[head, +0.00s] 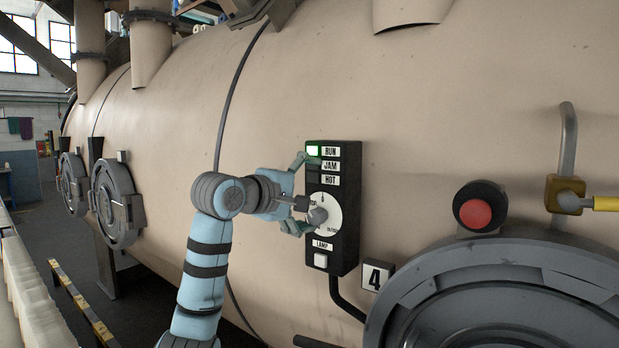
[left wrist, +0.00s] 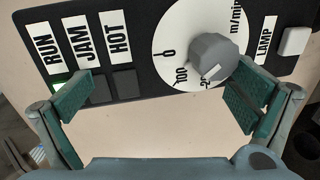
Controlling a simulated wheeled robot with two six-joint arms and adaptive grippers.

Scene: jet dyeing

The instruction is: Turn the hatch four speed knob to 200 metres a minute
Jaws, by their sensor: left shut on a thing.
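The hatch four speed knob (head: 317,215) is grey, on a white dial (head: 328,228) on the black control box (head: 347,205). It also shows in the left wrist view (left wrist: 212,55), where its white pointer mark faces a partly hidden label starting with 2, past 0 and 100. My left gripper (head: 293,195) is at the knob. In the left wrist view its fingers (left wrist: 160,102) stand well apart, one close beside the knob, the other over the lamp row; the contact is hard to see. My right gripper is not in view.
The RUN lamp (head: 313,151) glows green above JAM and HOT. A white LAMP button (head: 320,261) sits below the dial.

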